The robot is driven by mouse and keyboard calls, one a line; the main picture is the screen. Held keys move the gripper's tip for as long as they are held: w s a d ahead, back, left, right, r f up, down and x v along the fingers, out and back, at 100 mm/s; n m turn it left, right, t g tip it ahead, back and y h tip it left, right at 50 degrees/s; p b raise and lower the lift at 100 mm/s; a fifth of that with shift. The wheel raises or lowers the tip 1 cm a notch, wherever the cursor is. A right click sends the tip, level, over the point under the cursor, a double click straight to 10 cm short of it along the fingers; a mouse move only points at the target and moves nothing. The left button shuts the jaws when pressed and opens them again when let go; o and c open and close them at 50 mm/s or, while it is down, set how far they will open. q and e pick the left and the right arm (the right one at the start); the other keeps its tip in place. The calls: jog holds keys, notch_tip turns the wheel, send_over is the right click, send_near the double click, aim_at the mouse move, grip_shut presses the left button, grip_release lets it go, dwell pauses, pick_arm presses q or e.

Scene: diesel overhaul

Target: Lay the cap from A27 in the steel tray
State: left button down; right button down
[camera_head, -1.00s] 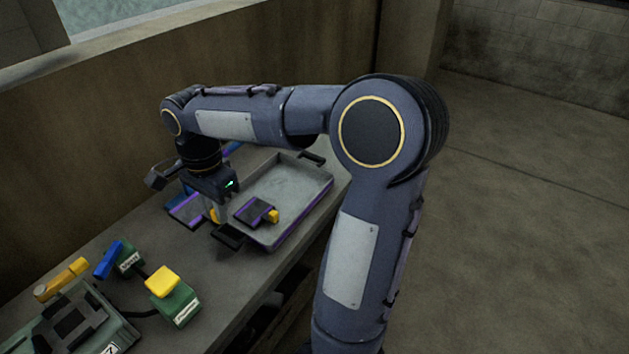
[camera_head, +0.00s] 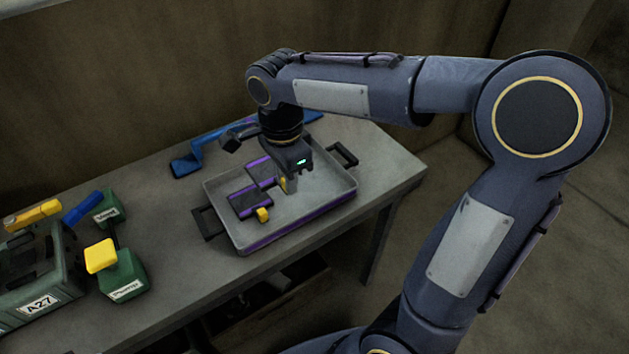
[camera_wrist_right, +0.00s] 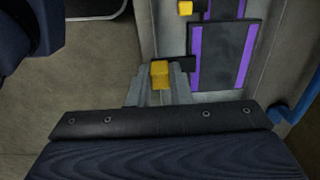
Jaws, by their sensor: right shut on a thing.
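The steel tray (camera_head: 345,197) is a shallow grey box with black handles, lying on the bench. My right gripper (camera_head: 290,186) points down over the tray's inside and is shut on the yellow tab of a black cap with purple edges (camera_head: 262,171). The held cap also shows in the right wrist view (camera_wrist_right: 222,55), its yellow tab between the fingers. I cannot tell whether it touches the tray floor. A second, similar cap (camera_head: 248,202) lies in the tray beside it, with its yellow tab (camera_head: 262,215) toward the front. The green A27 unit (camera_head: 40,285) is at the left. My left gripper is not in view.
A green block with a yellow top (camera_head: 122,272) and a smaller green block with a blue lever (camera_head: 82,208) stand between A27 and the tray. A blue bracket (camera_head: 190,163) lies behind the tray. The bench is clear to the tray's right.

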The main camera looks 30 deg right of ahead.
jog(key=w+d+f, duration=0.1)
jog(key=d+f, duration=0.1)
jog(key=d, duration=0.1)
jog(key=w+d+f, duration=0.2)
jog(key=d+f, duration=0.1)
jog(key=w+d+f, duration=0.1)
jog(key=d+f, duration=0.1)
jog(key=d, duration=0.1)
jog(key=shift+w+f, duration=0.25)
jog(key=shift+w, duration=0.1)
jog(key=f, duration=0.2)
jog(key=d+f, duration=0.1)
jog(key=shift+w+f, duration=0.2)
jog(key=shift+f, duration=0.15)
jog(key=shift+a+f, duration=0.1)
jog(key=shift+f, duration=0.1)
jog(key=shift+f, duration=0.2)
jog(key=c, duration=1.3)
grip_release()
jog(key=shift+r, duration=0.1)
